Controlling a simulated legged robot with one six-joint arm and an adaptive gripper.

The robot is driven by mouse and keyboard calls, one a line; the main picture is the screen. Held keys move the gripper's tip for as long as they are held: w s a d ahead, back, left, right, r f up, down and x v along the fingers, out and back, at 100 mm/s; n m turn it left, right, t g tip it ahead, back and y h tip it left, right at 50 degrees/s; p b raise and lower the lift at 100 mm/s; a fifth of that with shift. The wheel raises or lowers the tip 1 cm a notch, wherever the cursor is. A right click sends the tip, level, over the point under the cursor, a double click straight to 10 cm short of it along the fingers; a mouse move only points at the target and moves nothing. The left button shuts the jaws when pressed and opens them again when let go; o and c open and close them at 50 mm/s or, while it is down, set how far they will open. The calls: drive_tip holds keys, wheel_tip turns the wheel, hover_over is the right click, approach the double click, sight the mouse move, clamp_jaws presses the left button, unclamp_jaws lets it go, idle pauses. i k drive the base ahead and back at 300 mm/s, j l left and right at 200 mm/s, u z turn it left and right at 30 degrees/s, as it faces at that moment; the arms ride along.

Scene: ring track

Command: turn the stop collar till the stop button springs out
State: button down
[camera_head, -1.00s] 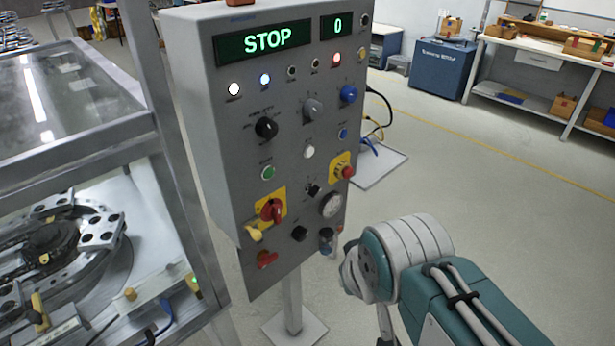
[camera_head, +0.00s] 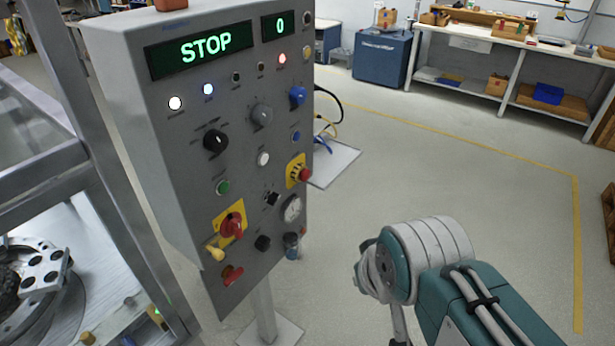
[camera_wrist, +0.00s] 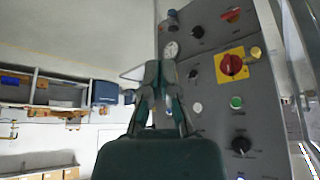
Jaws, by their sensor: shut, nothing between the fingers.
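The stop button (camera_head: 304,174) is a red mushroom head in a yellow collar (camera_head: 293,171), at the right edge of the grey control panel (camera_head: 165,120) in the head view. I cannot tell from here how far the button stands out. In the wrist view it is not visible; my gripper covers that part of the panel. My gripper (camera_wrist: 160,66) points toward the panel, with its fingers together and empty. The gap to the panel is unclear. In the head view only my arm shows, right of the panel and apart from it.
The panel display (camera_head: 205,48) reads STOP. A metal-framed machine (camera_head: 85,150) stands left. The floor right of the panel is open.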

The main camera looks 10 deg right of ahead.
sight(295, 170)
drive_tip(key=i+l+u, duration=0.1)
drive_tip(key=l, duration=0.3)
drive_tip(key=i+l+u, duration=0.1)
drive_tip(key=l, duration=0.35)
drive_tip(key=i+l, duration=0.15)
drive_tip(key=l, duration=0.25)
drive_tip(key=u, duration=0.05)
